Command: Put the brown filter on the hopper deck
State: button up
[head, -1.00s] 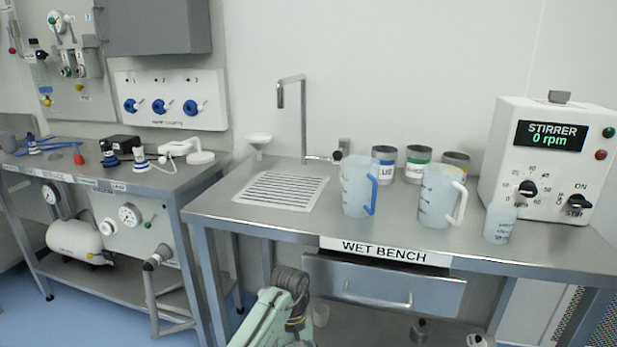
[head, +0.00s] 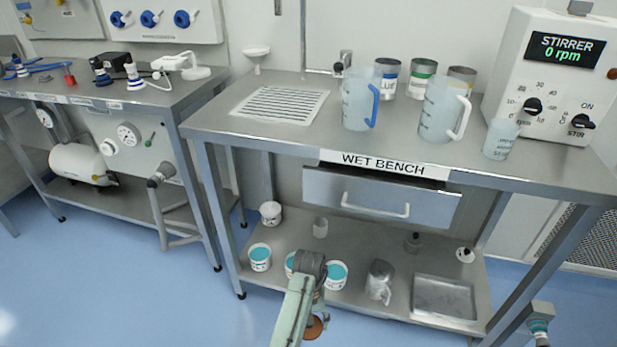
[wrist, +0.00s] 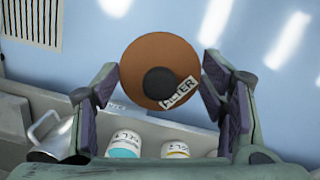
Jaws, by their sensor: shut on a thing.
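The brown filter (wrist: 150,54) is a round brown disc with a dark round centre and a white FILTER label. It lies between the two fingers of my gripper (wrist: 160,78) in the wrist view, and my gripper is shut on it. In the head view, only part of the filter (head: 315,327) shows beside the end of my arm, in front of the wet bench. The fingers are hidden there. I do not see anything marked as the hopper deck in these views.
The wet bench (head: 225,130) carries jugs, cans and a stirrer box (head: 550,75). Its lower shelf (head: 350,245) holds several tubs, a metal jug (head: 379,281) and a tray (head: 443,297). Another bench (head: 170,95) stands at left. Blue floor (head: 130,280) is clear in front.

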jog(key=shift+w, duration=0.1)
dwell(0.3)
jog(key=shift+w+d+r, duration=0.45)
jog(key=shift+w+d, duration=0.15)
jog(key=shift+s+a+f, duration=0.5)
jog(key=shift+s+a, duration=0.1)
jog(key=shift+s, duration=0.15)
jog(key=shift+a, duration=0.1)
